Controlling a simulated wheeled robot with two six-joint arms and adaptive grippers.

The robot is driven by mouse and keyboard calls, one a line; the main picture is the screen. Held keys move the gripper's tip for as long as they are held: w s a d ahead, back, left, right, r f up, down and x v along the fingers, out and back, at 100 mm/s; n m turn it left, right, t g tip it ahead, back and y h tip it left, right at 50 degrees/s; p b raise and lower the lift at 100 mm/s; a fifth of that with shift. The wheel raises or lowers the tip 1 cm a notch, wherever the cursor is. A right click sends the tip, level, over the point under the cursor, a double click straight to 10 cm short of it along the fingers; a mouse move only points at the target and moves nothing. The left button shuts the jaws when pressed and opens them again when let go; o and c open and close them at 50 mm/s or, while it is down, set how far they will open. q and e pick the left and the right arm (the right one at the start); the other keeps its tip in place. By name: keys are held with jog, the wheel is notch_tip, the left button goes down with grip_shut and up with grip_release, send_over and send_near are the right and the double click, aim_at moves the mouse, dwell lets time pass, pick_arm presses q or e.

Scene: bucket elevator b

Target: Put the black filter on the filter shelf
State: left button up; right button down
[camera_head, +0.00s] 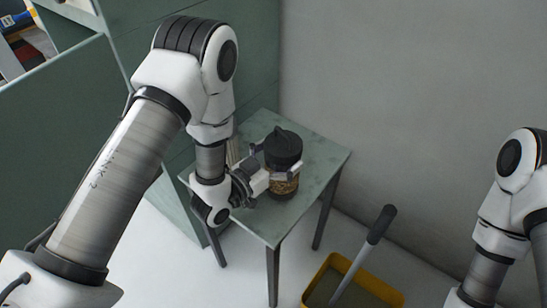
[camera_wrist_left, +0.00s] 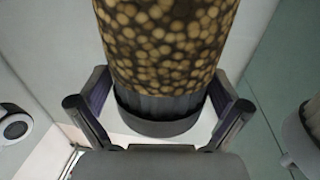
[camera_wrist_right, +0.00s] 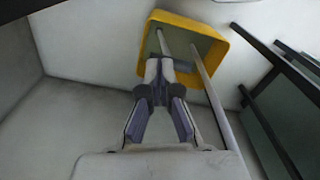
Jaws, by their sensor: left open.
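The black filter (camera_head: 283,147), a dark-lidded cylinder with a golden, granular lower body, stands upright on the small green table (camera_head: 318,160). In the left wrist view the filter (camera_wrist_left: 165,40) stands between the spread fingers (camera_wrist_left: 160,106), with gaps visible on both sides. My right gripper (camera_wrist_right: 160,78) has its fingers closed together in the right wrist view, with nothing clearly held. Which surface is the filter shelf I cannot tell.
A green cabinet (camera_head: 65,90) with shelf openings holding several items stands at the upper left. A yellow tray (camera_head: 388,291) with a black-handled tool (camera_head: 376,228) in it sits on the floor right of the table. A grey wall is behind.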

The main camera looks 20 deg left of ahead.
pick_arm(q)
jog(key=v, duration=1.1)
jog(key=shift+s, duration=0.4)
